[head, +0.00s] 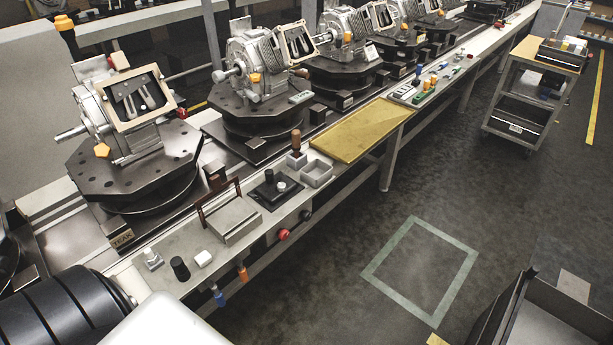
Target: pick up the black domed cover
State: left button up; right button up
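A small black piece with a rounded top (180,268) stands upright on the grey bench ledge (215,245) at the lower left; it looks most like the black domed cover, but it is too small to be sure. It stands between a clear-and-white piece (153,259) and a small white block (203,258), apart from both. Neither of my grippers shows in the head view.
Behind the ledge, machine housings stand on dark round fixtures (130,170). A cart (530,95) stands at right; the floor between is open.

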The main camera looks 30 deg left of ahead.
aim_at(267, 190)
jog(key=i+u, duration=0.4)
jog(key=i+l+u, duration=0.4)
jog(key=i, duration=0.15)
jog(key=i+l+u, duration=0.2)
jog(key=i+u, duration=0.25)
jog(key=i+l+u, duration=0.55)
jog(key=l+u, duration=0.25)
jog(key=l, duration=0.2)
jog(key=l+u, duration=0.4)
jog(key=l, duration=0.2)
jog(key=l+u, duration=0.4)
jog(key=l, duration=0.25)
